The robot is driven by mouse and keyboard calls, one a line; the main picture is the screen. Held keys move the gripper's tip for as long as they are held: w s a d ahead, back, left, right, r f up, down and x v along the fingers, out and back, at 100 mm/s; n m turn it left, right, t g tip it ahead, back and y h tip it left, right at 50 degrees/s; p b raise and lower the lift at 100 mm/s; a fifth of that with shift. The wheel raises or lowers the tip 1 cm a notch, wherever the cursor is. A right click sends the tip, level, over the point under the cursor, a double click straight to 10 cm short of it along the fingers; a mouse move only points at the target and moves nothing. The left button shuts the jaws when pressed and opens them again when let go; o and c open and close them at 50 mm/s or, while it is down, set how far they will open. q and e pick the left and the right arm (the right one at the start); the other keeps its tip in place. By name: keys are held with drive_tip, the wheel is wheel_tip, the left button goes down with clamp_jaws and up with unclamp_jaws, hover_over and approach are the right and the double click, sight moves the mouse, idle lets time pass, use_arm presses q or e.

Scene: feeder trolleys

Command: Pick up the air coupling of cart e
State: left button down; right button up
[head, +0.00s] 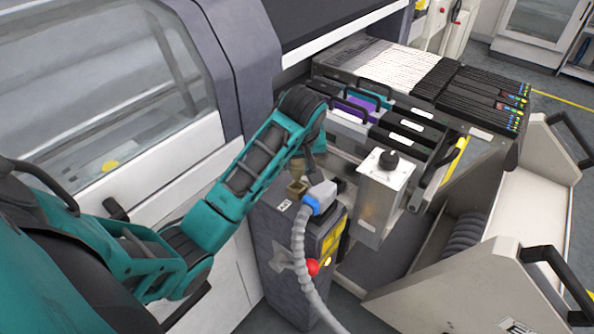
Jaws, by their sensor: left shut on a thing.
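The air coupling (322,193) is a grey plug with a blue collar, on a thick grey ribbed hose (301,255). It is at the top of a dark grey post (283,252), near the middle of the head view. My left gripper (299,187) comes down from above at the left side of the coupling and is shut on it. The fingertips are small and partly hidden by the wrist, and I cannot tell whether the coupling is seated or clear of the post. My right gripper is not in view.
A feeder trolley (483,132) with several black, white and purple feeders stands at the right. A metal box (383,195) with a black knob is close right of the coupling. The post has a red button (312,267). The white machine (128,195) borders the left.

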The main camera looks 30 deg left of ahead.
use_arm(q)
wheel_tip(320, 180, up, 8)
drive_tip(key=shift+w+d+f, duration=0.1)
drive_tip(key=shift+w+r, duration=0.25)
drive_tip(key=shift+r, duration=0.45)
drive_tip(key=shift+s+r, duration=0.1)
drive_tip(key=shift+r, duration=0.15)
drive_tip(key=shift+s+r, duration=0.1)
drive_tip(key=shift+s, duration=0.1)
wheel_tip(320, 180, up, 9)
drive_tip(key=shift+s, duration=0.1)
